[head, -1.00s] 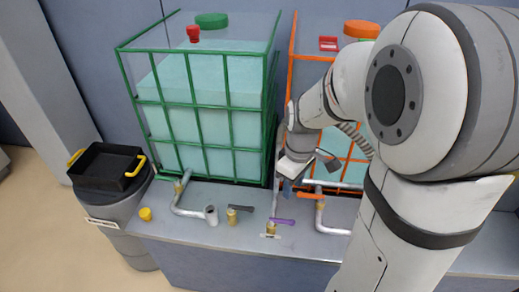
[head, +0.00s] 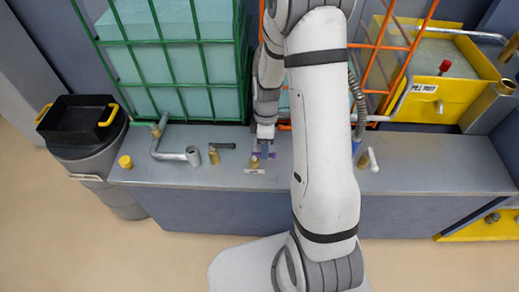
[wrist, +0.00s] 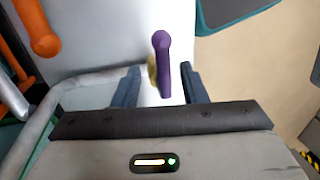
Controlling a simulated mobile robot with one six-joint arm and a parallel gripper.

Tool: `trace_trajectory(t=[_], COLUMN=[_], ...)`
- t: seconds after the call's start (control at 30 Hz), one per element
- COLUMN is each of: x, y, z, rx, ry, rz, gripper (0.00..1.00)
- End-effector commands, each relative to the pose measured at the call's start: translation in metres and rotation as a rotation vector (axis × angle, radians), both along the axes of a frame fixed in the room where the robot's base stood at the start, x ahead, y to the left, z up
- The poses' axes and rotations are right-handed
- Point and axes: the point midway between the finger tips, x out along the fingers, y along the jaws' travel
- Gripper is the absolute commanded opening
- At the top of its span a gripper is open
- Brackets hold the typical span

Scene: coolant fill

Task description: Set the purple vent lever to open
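The purple vent lever (wrist: 161,58) shows in the wrist view, its rounded end away from me and its shaft running down between my fingers. Part of a brass valve body (wrist: 152,72) shows beside it. In the head view the lever (head: 271,155) is mostly hidden behind my gripper (head: 265,149), with the brass valve (head: 255,161) and a white label (head: 254,171) in front. My gripper also shows in the wrist view (wrist: 159,69). Its two dark fingers are apart, one on each side of the lever, with gaps visible.
A dark lever (head: 222,145) on a brass valve stands left, beside a grey pipe (head: 172,155). An orange handle (wrist: 42,38) lies left in the wrist view. The green-framed tank (head: 205,70) stands behind the bench. The bench front (head: 215,178) is clear.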

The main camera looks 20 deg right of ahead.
Motion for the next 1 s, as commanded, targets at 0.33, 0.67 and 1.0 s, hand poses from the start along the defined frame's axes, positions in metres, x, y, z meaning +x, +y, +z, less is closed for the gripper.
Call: trace_trajectory(t=[0.33,0.67,1.0], x=[-0.0022,-0.0022,-0.0016], y=[0.0003,0.0000,-0.0003], z=[-0.0105,-0.0103,-0.0102], rx=[0.000,-0.001,0.000], ry=[-0.001,-0.001,-0.002], rz=[-0.001,-0.002,-0.003], gripper=[0.39,0.17,0.00])
